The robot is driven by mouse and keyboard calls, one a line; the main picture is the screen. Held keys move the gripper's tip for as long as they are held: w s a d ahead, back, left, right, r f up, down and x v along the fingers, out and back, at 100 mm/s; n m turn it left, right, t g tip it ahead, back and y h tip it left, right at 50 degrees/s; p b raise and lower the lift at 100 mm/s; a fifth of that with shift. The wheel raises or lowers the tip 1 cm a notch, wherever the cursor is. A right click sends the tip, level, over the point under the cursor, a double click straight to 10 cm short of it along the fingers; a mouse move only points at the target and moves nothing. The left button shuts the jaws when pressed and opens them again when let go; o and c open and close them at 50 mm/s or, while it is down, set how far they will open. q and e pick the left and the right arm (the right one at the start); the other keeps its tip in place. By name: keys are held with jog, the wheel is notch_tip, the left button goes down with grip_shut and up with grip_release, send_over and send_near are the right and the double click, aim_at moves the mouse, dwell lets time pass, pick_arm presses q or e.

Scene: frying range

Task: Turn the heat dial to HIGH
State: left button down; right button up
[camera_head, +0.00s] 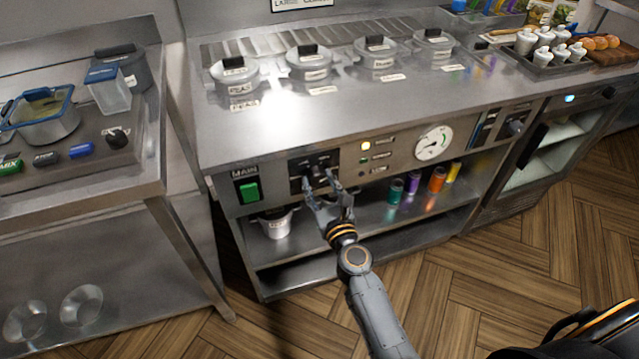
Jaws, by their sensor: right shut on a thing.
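The heat dial (317,170) is a dark knob on a black panel in the front face of the steel counter, right of the green MAIN switch (249,191). My right gripper (319,181) reaches up to this panel from below, with one finger on each side of the knob, and is shut on it. The fingers partly cover the knob. Its pointer and the marks around it are too small and hidden to read, so I cannot tell its setting. My left gripper is not in view.
Several lidded steel pots (309,62) sit in the countertop. A lit yellow lamp (365,146) and a round white gauge (433,143) are right of the dial. Below, a shelf holds a small steel pot (275,224) and coloured canisters (437,179).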

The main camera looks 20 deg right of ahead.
jog(key=shift+f+m, duration=0.1)
jog(key=shift+m, duration=0.2)
jog(key=o, duration=1.2)
jog(key=shift+c, duration=0.2)
jog(key=s, duration=1.2)
